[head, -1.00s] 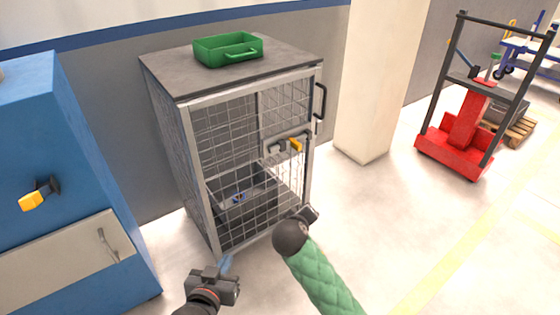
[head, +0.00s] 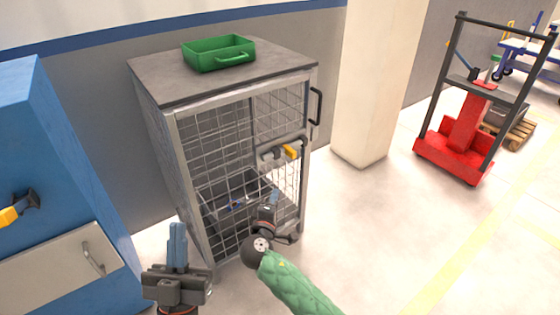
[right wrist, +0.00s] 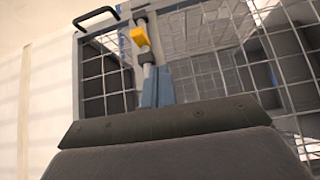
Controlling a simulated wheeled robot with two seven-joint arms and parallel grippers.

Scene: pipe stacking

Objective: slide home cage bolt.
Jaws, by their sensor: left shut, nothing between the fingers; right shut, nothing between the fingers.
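The grey mesh cage (head: 172,135) stands against the wall, its mesh front facing me. Its bolt has a yellow knob (head: 290,152) on a plate at the right side of the front. In the right wrist view the yellow knob (right wrist: 140,37) sits on a pale metal rod (right wrist: 146,62). My right gripper (head: 272,194) is shut and empty, below the bolt and in front of the mesh. Its blue-grey fingers (right wrist: 157,72) point up toward the bolt; contact cannot be told. My left gripper (head: 177,226) is shut and empty, in front of the cage's lower left corner.
A green tray (head: 219,54) sits on the cage top. A dark bin (head: 225,190) is inside the cage. A black handle (head: 316,106) is on its right side. A blue cabinet (head: 50,160) stands at left, a pillar (head: 372,80) at right.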

